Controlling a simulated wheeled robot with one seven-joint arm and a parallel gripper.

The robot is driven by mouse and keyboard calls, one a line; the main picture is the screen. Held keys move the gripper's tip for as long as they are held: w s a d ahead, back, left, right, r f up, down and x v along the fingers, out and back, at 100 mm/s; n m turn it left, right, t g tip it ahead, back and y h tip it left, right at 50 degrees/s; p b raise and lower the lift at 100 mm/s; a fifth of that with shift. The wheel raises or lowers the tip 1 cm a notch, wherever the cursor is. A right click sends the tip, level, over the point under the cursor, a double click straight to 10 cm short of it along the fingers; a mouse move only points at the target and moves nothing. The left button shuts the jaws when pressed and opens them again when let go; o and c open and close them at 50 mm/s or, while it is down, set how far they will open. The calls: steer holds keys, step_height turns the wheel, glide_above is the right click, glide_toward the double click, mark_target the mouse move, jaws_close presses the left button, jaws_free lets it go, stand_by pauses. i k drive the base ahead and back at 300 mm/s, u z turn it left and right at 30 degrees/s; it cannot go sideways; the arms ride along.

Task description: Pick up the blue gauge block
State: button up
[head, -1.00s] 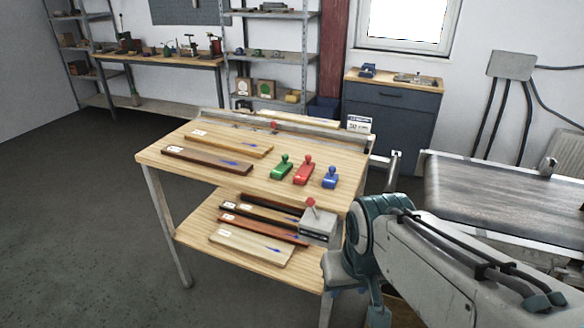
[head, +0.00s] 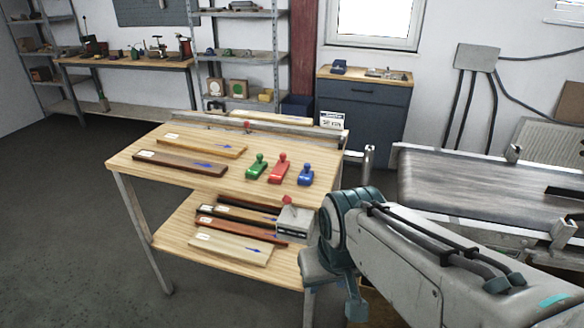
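The blue gauge block (head: 306,177), with a round knob on top, stands upright on the wooden top of the table (head: 218,183), near its right end. A red block (head: 279,170) and a green block (head: 256,168) of similar shape stand to its left. My arm reaches in from the lower right, and its teal and grey part ends to the right of the table's front corner, apart from the blue block. My gripper's fingertips cannot be made out, so whether it is open or shut does not show.
Labelled wooden strips lie on the tabletop's left (head: 180,164) and on the lower shelf. A grey box with a red knob (head: 295,222) sits at the shelf's right. A conveyor (head: 470,180) stands at the right. A raised rail runs along the table's back edge.

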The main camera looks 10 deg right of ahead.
mark_target(305, 176)
steer(key=u, duration=0.45)
steer(key=k, duration=0.6)
steer(key=u, duration=0.65)
steer(key=i, duration=1.95)
steer(key=z, duration=1.65)
steer(key=i, duration=0.6)
steer(key=z, duration=0.55)
